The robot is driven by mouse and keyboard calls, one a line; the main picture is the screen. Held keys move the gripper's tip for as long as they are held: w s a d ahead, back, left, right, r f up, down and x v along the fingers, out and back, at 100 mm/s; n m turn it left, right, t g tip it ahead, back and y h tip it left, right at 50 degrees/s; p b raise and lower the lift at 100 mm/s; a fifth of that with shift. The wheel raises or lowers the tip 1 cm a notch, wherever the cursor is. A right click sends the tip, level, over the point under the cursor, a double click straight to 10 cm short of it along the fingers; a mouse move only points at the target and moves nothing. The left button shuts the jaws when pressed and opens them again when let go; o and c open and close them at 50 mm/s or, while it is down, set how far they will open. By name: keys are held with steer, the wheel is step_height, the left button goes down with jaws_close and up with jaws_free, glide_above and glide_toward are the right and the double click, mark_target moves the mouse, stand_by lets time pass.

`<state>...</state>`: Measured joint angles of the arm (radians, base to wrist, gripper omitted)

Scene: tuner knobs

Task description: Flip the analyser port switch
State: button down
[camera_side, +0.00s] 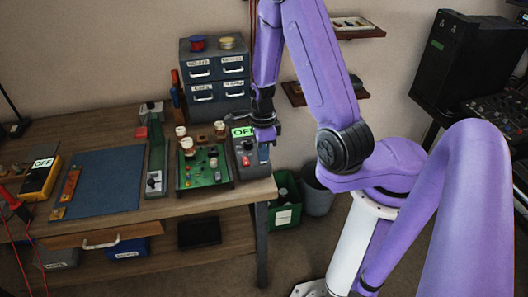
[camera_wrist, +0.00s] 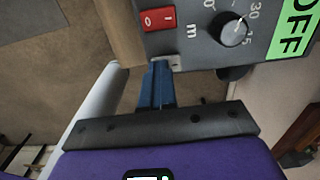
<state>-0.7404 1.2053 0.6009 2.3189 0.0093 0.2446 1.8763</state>
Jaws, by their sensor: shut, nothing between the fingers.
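The analyser, a dark grey box (camera_side: 252,162), stands at the right end of the bench with a green display (camera_side: 242,132) reading OFF. In the wrist view its panel (camera_wrist: 200,45) shows a red rocker switch (camera_wrist: 158,18), marked O and I, and a round black knob (camera_wrist: 233,29) by a dial scale. A small pale plate (camera_wrist: 176,62) sits at the panel's near edge; I cannot tell whether it is the port switch. My gripper (camera_wrist: 157,68) has its blue fingers together and empty, tips close beside this plate; contact is unclear. My gripper (camera_side: 264,138) hangs over the box's right side.
A green circuit board (camera_side: 207,176) with tubes stands left of the analyser. A blue mat (camera_side: 105,180) and yellow meter (camera_side: 40,178) lie farther left. A drawer cabinet (camera_side: 216,75) stands behind. The bench edge is close by, with a green bin (camera_side: 286,212) below.

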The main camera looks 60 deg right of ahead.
mark_target(256, 165)
steer(key=shift+w+d+f, duration=0.2)
steer(key=shift+w+d, duration=0.1)
steer(key=shift+d, duration=0.15)
steer(key=shift+r, duration=0.35)
step_height(256, 165, up, 14)
steer(key=a, duration=0.1)
steer(key=shift+s+f, duration=0.15)
steer(key=shift+s, duration=0.3)
steer(key=shift+a, duration=0.1)
steer(key=a+r+n, duration=0.2)
steer(key=a+n, duration=0.6)
steer(key=n, duration=1.1)
steer(key=s+r+n, duration=0.2)
steer(key=s+n, duration=1.5)
steer(key=n, duration=0.3)
steer(key=shift+n, duration=0.3)
